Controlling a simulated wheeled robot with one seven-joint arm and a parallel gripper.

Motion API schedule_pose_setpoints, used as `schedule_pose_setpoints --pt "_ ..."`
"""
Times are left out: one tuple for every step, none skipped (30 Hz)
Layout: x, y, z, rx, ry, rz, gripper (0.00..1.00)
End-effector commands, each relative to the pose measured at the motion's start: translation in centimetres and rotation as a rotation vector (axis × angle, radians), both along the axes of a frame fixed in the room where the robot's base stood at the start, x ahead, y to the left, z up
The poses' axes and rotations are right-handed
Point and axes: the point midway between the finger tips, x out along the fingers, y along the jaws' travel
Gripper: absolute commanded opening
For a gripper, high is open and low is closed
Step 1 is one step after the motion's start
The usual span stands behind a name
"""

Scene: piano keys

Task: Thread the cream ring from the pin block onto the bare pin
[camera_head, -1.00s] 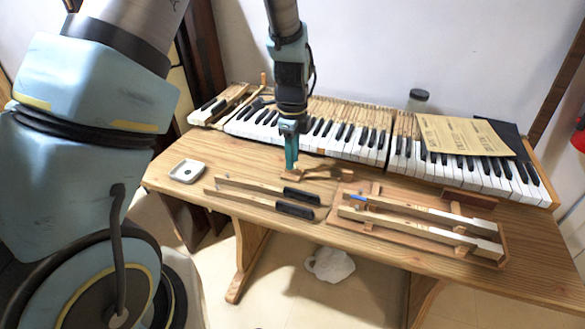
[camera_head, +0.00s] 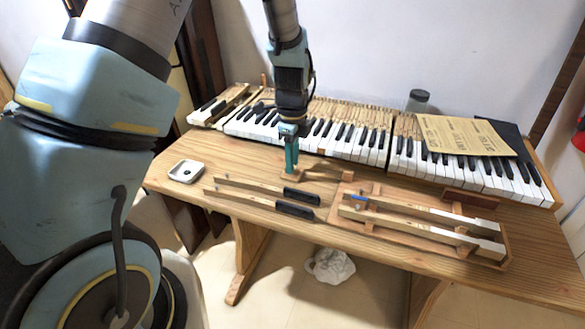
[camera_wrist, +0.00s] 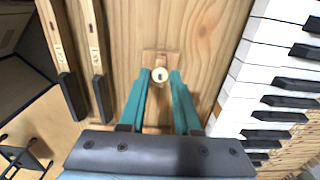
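In the wrist view the cream ring (camera_wrist: 160,75) shows as a small pale disc with a dark centre, at the end of the wooden pin block (camera_wrist: 148,57). My gripper (camera_wrist: 161,77) has its teal fingertips on either side of the ring. The fingers look open, with little space beside the ring; contact is not clear. In the head view my gripper (camera_head: 291,170) points down at the left end of the pin block (camera_head: 325,174), and the ring is hidden there. I cannot make out the bare pin with certainty.
Two loose keys (camera_head: 250,186) with black ends lie front left of the block. A wooden frame (camera_head: 400,235) holding long keys lies to the right, with a small blue piece (camera_head: 359,198) at its left end. The keyboard (camera_head: 345,140) runs behind. A white dish (camera_head: 187,171) sits at the left.

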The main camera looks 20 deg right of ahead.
Motion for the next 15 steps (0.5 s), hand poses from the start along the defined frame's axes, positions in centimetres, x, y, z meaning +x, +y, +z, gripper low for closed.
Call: schedule_pose_setpoints --pt "0.00 0.00 0.01 0.000 0.000 0.000 0.31" --pt "0.00 0.00 0.01 0.000 0.000 0.000 0.31" --pt "0.00 0.00 0.01 0.000 0.000 0.000 0.31" --pt "0.00 0.00 0.01 0.000 0.000 0.000 0.29" --pt "0.00 0.00 0.01 0.000 0.000 0.000 0.26" --pt "0.00 0.00 0.01 0.000 0.000 0.000 0.21" --pt "0.00 0.00 0.01 0.000 0.000 0.000 0.18" --pt "0.00 0.00 0.02 0.000 0.000 0.000 0.14" --pt "0.00 0.00 0.02 0.000 0.000 0.000 0.12" --pt "0.00 0.00 0.02 0.000 0.000 0.000 0.12" --pt "0.00 0.00 0.02 0.000 0.000 0.000 0.12" --pt "0.00 0.00 0.02 0.000 0.000 0.000 0.12" --pt "0.00 0.00 0.02 0.000 0.000 0.000 0.12" --pt "0.00 0.00 0.03 0.000 0.000 0.000 0.12" --pt "0.01 -0.01 0.05 0.000 0.000 0.000 0.12"
